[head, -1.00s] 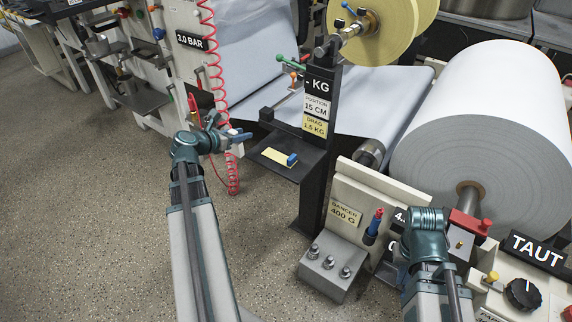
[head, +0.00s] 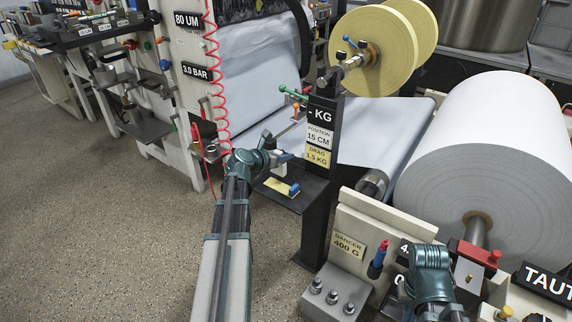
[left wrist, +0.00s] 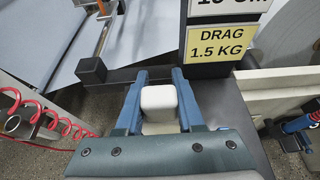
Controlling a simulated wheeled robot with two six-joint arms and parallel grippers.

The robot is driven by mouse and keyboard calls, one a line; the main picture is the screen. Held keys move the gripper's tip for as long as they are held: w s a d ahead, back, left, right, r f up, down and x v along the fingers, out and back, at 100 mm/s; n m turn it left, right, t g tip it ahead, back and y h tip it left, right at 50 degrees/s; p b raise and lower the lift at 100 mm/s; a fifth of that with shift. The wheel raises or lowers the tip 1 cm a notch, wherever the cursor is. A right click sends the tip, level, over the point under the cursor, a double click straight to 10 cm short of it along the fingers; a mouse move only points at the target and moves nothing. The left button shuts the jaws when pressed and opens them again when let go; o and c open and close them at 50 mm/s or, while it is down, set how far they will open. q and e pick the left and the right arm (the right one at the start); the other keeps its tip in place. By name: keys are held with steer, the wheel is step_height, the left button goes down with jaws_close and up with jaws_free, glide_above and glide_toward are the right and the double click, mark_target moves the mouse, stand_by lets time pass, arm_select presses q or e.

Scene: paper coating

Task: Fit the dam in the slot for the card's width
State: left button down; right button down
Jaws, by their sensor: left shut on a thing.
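My left gripper (head: 279,157) is shut on a small white block (left wrist: 159,98), which sits between its two blue fingers in the left wrist view. I cannot tell for sure that this block is the dam. The gripper is just left of the black post (head: 320,125), above the black shelf (head: 312,188). Its fingers also show in the left wrist view (left wrist: 160,76), pointing toward the post. Cards on the post read "POSITION 15 CM" (head: 319,135) and "DRAG 1.5 KG" (head: 318,157). I cannot make out a slot. My right arm's wrist shows, but its fingers do not.
A yellow card with a blue knob (head: 293,190) lies on the shelf. A coiled red hose (head: 211,80) hangs at left. A large white paper roll (head: 485,150) stands at right, beside a cream panel (head: 385,225). The floor at left is clear.

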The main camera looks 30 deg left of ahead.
arm_select(q)
steer(key=shift+w+d, duration=0.25)
steer(key=shift+w, duration=0.2)
step_height(320, 180, down, 4)
steer(key=b, duration=0.3)
steer(key=shift+b, duration=0.35)
steer(key=shift+r, duration=0.25)
steer(key=shift+c, duration=1)
jaws_free()
steer(key=shift+f, duration=0.1)
steer(key=shift+s, duration=0.1)
steer(key=d+p+v, duration=0.1)
steer(key=p+v, duration=0.4)
steer(key=v, duration=0.7)
steer(key=shift+a, duration=0.45)
